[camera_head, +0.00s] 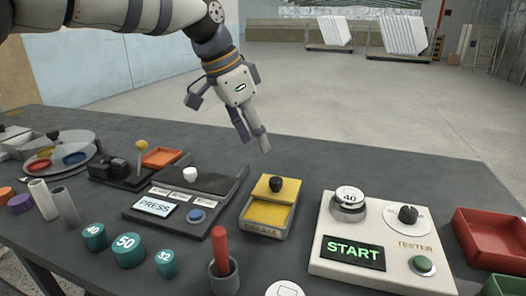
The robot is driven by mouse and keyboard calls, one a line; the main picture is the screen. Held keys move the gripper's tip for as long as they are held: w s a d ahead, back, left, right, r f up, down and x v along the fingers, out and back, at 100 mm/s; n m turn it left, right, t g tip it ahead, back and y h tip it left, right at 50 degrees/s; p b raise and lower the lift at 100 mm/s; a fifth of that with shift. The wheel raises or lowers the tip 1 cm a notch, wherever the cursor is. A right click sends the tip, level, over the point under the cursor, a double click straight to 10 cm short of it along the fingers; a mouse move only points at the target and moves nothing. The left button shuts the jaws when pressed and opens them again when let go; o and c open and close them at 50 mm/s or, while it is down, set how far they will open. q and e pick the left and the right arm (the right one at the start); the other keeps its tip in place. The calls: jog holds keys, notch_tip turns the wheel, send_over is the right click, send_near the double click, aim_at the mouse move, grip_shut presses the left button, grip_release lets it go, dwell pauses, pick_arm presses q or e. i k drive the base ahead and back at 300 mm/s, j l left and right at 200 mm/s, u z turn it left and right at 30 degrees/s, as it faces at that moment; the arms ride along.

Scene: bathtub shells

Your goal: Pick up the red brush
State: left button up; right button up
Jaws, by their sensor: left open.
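A red handle, which looks like the red brush (220,249), stands upright in a small dark grey cup (225,281) near the front edge of the table. Its lower end is hidden inside the cup. My left gripper (253,138) hangs above the back of the table, fingers pointing down, open and empty. It is well behind and above the brush, apart from it. My right gripper is not in view.
A yellow grease box (268,215) with a black knob stands behind and right of the cup. A white tester panel (330,259) is farther right, beside a red tray (492,240). Several teal weights (129,250) and a PRESS station (172,218) are to the left.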

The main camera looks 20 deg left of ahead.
aim_at(219, 235)
jog(key=k, duration=1)
